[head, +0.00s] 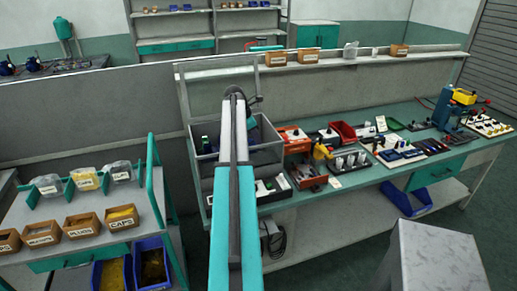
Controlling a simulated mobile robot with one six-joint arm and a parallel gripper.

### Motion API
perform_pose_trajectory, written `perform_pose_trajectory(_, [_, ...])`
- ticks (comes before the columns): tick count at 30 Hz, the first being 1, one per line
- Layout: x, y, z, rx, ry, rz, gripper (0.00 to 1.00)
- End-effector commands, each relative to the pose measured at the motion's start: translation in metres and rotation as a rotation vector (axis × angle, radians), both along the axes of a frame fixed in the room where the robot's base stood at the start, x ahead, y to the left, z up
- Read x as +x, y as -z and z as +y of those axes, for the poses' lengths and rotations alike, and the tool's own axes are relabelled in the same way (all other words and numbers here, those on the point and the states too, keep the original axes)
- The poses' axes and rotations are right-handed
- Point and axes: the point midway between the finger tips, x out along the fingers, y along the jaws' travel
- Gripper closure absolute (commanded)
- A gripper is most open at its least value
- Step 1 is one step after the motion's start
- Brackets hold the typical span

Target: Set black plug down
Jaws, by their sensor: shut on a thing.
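My arm reaches away over the workbench (390,187), and its far end is above the grey bin (262,156) at the bench's left end. My gripper and its fingertips are hidden behind my own arm links. The black plug cannot be made out; anything held at the arm's end is hidden too. Small dark parts lie on the bench at the right, too small to tell apart.
An orange box (294,139), a red bin (342,131) and a blue-and-yellow press (452,108) stand on the bench. A cart with labelled wooden boxes (82,226) is at left. A grey block (432,255) stands at front right.

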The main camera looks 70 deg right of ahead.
Motion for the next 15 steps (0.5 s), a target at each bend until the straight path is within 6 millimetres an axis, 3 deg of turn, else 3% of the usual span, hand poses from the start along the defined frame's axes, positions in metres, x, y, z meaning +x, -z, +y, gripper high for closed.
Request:
perform_pose_trajectory(5, [-0.001,0.003,0.0,0.001,0.0,0.001,1.0])
perform_pose_trajectory(15, [-0.001,0.032,0.0,0.001,0.001,0.001,1.0])
